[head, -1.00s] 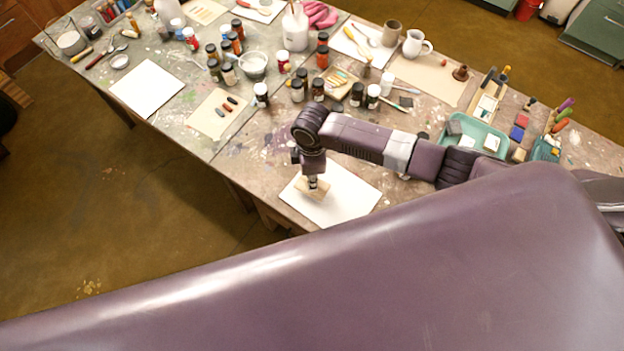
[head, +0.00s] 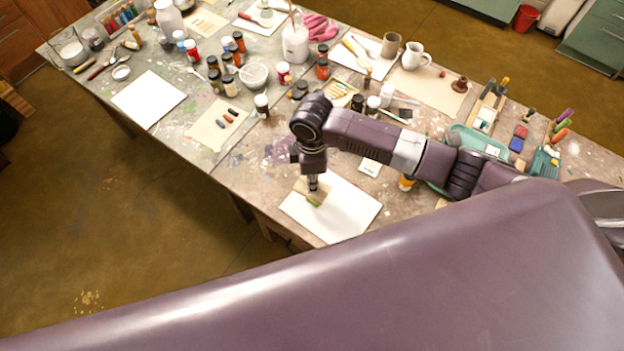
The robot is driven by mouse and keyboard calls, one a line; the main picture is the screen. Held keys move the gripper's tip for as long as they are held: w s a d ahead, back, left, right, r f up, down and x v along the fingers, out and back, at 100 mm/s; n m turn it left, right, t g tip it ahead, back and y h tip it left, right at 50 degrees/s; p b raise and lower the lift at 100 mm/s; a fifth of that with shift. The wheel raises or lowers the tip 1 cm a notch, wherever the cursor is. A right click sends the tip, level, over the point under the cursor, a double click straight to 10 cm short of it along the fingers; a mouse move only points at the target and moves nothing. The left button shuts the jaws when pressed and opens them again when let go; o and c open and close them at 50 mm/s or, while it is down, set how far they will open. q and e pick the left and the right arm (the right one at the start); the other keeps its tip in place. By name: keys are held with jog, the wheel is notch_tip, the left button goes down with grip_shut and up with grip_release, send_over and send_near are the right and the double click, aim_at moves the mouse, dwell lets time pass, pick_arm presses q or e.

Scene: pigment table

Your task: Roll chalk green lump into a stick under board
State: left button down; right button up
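A white sheet (head: 345,212) lies at the table's front edge. A small tan wooden board (head: 302,188) is over its upper left part. The chalk green lump (head: 314,201) shows as a small green piece at the board's near edge; whether part of it lies under the board is too small to tell. My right gripper (head: 313,187) points down at the board and appears shut on it; its fingertips are small and partly hidden. My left gripper is not in view.
A tan sheet (head: 210,137) with a few dark and red sticks lies left of my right arm. Several pigment jars stand behind it. A teal tray (head: 456,133) is at the right. A blank white sheet (head: 150,88) lies at the left.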

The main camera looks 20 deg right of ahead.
jog(key=o, duration=0.4)
jog(key=c, duration=0.4)
jog(key=shift+m, duration=0.9)
jog(key=shift+f+b, duration=1.45)
jog(key=shift+f, duration=2)
jog(key=shift+f, duration=0.55)
jog(key=shift+a, duration=0.1)
